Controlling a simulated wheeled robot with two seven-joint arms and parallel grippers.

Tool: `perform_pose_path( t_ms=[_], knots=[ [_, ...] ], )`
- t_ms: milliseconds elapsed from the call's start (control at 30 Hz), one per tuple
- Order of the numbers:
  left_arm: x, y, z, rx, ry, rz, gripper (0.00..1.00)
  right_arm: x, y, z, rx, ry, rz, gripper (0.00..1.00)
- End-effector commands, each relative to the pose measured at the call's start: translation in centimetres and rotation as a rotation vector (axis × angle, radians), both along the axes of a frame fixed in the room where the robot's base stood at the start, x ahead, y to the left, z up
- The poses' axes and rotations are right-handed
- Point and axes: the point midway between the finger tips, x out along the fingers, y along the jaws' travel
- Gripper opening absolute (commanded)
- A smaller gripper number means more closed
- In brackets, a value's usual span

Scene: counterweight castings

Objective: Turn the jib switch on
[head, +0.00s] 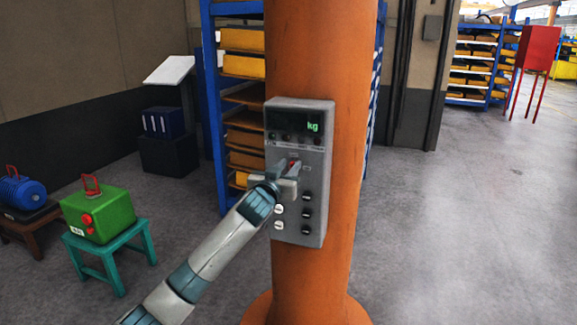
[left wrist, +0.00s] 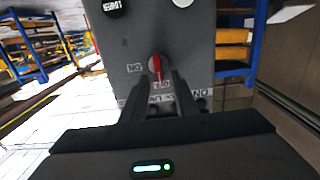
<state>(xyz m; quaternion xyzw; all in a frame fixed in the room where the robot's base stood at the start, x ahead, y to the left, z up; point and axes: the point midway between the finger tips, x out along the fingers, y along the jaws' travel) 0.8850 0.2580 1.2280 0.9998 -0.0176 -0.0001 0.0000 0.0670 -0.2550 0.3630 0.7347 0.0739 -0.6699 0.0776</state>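The jib switch is a small red lever (head: 292,163) on a grey control box (head: 313,222) fixed to an orange column. It also shows as a red lever on a round base in the left wrist view (left wrist: 156,68), near the fingertips. My left gripper (head: 289,178) is at the box front, partly covering the switch area in the head view. In the left wrist view its two fingers (left wrist: 160,84) stand apart, with the panel visible between them and the lever at the gap. I cannot tell whether a finger touches the lever. My right gripper is not in view.
The box has a dark display (head: 300,124) with green "kg" and several round buttons below the switch. The orange column (head: 318,60) stands before a blue rack (head: 213,95). A green casting (head: 112,213) sits on a teal stool (head: 110,256) at left. Floor at right is clear.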

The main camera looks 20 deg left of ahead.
Motion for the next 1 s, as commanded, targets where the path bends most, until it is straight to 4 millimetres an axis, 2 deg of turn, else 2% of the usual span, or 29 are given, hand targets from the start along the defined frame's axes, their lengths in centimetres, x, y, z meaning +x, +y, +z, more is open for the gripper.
perform_pose_path(
  t_ms=[267, 367, 400, 767, 1000],
  knots=[
    [0.05, -0.01, -0.01, 0.0, 0.0, 0.0, 0.27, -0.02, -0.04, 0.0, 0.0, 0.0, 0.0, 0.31],
    [0.05, 0.0, -0.01, 0.001, 0.0, 0.0, 0.03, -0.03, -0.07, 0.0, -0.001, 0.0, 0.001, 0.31],
    [0.04, 0.0, -0.01, 0.0, 0.0, 0.0, 0.0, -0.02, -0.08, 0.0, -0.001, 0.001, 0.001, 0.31],
    [0.04, -0.04, 0.0, 0.02, -0.001, 0.0, 0.0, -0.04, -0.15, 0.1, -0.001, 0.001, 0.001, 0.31],
    [0.04, -0.21, 0.03, 0.103, -0.004, 0.001, 0.0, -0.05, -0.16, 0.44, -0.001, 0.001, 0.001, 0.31]
  ],
)
